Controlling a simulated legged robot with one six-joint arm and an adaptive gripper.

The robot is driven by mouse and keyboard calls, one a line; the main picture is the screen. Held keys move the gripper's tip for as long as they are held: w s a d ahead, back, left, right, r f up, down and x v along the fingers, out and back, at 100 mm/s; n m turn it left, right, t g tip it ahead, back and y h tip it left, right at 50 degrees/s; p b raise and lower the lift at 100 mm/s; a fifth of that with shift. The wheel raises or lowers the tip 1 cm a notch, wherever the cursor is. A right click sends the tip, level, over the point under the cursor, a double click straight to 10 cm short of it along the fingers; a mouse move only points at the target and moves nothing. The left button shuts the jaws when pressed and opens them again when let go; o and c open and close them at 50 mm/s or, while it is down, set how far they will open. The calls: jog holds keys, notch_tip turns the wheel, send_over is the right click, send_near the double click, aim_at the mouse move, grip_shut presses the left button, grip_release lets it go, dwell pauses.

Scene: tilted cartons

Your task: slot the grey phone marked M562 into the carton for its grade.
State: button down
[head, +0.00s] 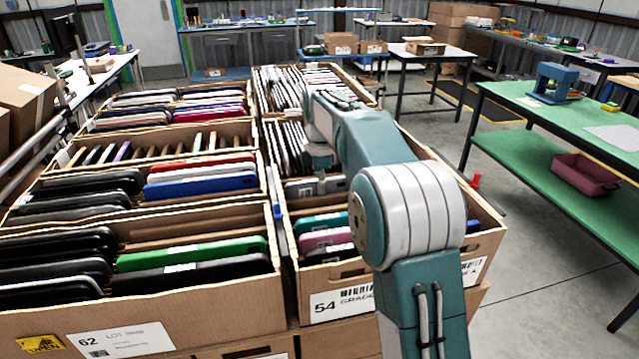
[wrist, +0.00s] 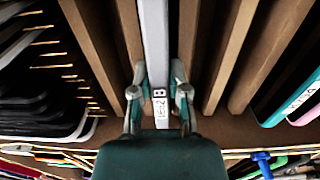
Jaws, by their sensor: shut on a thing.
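In the wrist view the grey phone (wrist: 154,40) stands on edge between the two fingers of my gripper (wrist: 159,92). The fingers are shut on it from both sides. A small white label on its near end shows a B and characters like 562. Brown cardboard dividers run along both sides of it; how deep it sits between them I cannot tell. In the head view my gripper (head: 319,160) points down over the right-hand carton (head: 296,255). That carton's front label reads 54 and GRADE; my arm hides part of it.
Teal, pink and dark phones (head: 322,238) stand at the near end of the right-hand carton. The left-hand carton (head: 190,312), marked 62, holds black, green, blue and red devices. A green bench (head: 590,125) stands at the right, with open floor before it.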

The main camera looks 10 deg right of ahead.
jog(key=c, duration=0.5)
grip_release()
jog(key=shift+c, duration=0.2)
notch_tip(320, 180, up, 10)
jog(key=shift+r, duration=0.95)
